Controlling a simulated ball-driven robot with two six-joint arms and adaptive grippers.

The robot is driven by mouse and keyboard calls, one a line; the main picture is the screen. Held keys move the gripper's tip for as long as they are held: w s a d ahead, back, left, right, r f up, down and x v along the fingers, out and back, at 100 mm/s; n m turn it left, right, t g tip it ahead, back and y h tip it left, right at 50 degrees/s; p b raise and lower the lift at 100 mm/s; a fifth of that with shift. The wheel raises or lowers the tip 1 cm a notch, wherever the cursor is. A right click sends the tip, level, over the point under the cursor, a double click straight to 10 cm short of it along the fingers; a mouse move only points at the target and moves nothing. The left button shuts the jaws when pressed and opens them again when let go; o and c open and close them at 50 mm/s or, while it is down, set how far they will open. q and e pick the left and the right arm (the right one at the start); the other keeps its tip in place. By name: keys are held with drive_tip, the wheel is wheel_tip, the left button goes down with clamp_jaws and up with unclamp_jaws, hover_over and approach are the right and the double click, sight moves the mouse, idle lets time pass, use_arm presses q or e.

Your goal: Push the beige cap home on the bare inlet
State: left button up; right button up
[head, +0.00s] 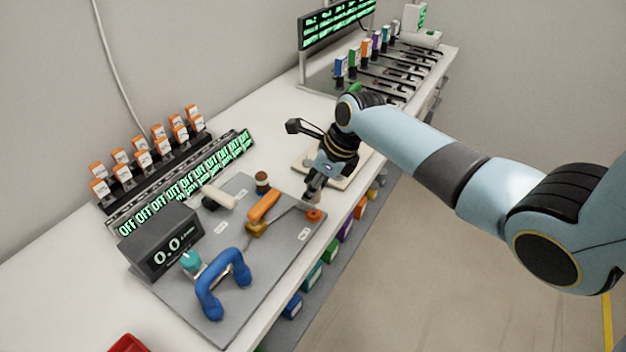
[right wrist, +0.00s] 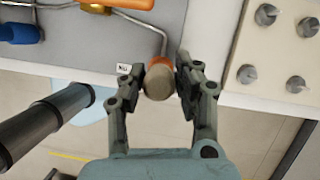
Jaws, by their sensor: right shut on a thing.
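The beige cap (right wrist: 159,83) is a rounded knob between the two fingertips of my right gripper (right wrist: 160,77), which is shut on it. The orange inlet (right wrist: 153,64) shows just behind the cap in the right wrist view, in line with it. In the head view the inlet (head: 313,215) is an orange ring at the near right edge of the grey plate (head: 277,268), at the end of a thin grey pipe. My right gripper (head: 312,191) is just above and beside it there. I cannot tell whether cap and inlet touch. My left gripper is not in view.
The plate also bears an orange-handled valve (head: 264,206), a blue U-shaped pipe (head: 222,283), a white cylinder (head: 217,198) and a brown-topped post (head: 262,182). A display reading 0.0 (head: 161,243) stands left. A cream block with metal studs (right wrist: 278,48) is close right of my right gripper.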

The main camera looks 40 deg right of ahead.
sight(313, 200)
drive_tip(key=shift+f, duration=0.5)
idle(0.4)
drive_tip(key=shift+p, duration=0.45)
idle(0.6)
drive_tip(key=shift+p, duration=0.45)
idle(0.4)
drive_tip(key=shift+p, duration=0.45)
drive_tip(key=shift+f+b, duration=0.9)
drive_tip(key=shift+f, duration=0.8)
